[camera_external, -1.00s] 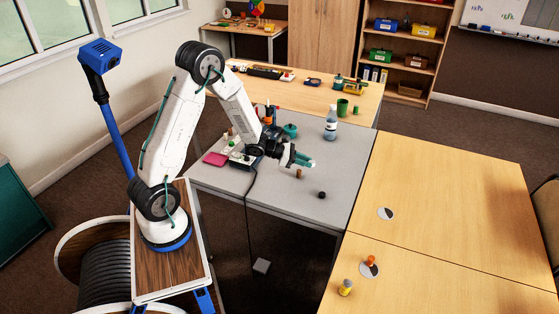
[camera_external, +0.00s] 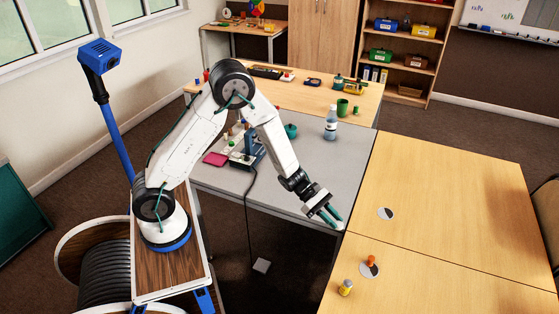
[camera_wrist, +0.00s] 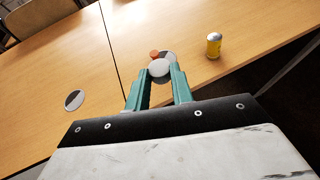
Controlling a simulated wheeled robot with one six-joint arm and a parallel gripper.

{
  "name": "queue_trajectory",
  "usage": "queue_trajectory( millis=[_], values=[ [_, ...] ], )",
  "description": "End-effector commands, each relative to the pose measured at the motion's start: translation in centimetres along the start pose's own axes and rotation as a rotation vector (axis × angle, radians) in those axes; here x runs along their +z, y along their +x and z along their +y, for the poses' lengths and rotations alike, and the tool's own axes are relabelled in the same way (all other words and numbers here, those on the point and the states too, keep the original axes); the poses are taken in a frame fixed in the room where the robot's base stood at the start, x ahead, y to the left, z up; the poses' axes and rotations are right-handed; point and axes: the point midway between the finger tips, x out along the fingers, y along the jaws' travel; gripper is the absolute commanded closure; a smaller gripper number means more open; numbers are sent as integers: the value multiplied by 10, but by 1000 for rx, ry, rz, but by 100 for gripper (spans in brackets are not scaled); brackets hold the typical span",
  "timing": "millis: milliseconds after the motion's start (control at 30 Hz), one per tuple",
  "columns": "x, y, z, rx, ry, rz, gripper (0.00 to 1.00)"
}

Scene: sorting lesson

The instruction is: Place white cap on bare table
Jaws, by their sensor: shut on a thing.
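The white cap (camera_wrist: 159,68) is a pale round disc between the tips of my teal fingers in the wrist view. My gripper (camera_wrist: 158,76) is shut on it. In the external view my gripper (camera_external: 334,219) points down and right, near the grey table's right front corner, beside the wooden table (camera_external: 455,190). The cap is small there and hard to make out. Beyond the cap in the wrist view, the wooden table (camera_wrist: 60,60) shows broad bare areas.
An orange-topped piece (camera_external: 371,260) stands on a black-and-white disc, with a yellow can (camera_external: 346,288) near it. A second black-and-white disc (camera_external: 386,214) lies flat and empty. A bottle (camera_external: 330,125) stands on the grey table (camera_external: 300,150). The wooden table's right side is clear.

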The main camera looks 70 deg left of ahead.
Motion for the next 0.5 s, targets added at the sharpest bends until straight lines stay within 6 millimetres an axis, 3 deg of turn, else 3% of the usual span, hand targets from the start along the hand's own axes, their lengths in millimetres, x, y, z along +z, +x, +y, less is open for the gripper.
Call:
queue_trajectory(
  millis=[300,500],
  values=[
    [-57,23,0,0,-3,1,98],
    [-64,36,10,1,2,-1,98]
  ],
)
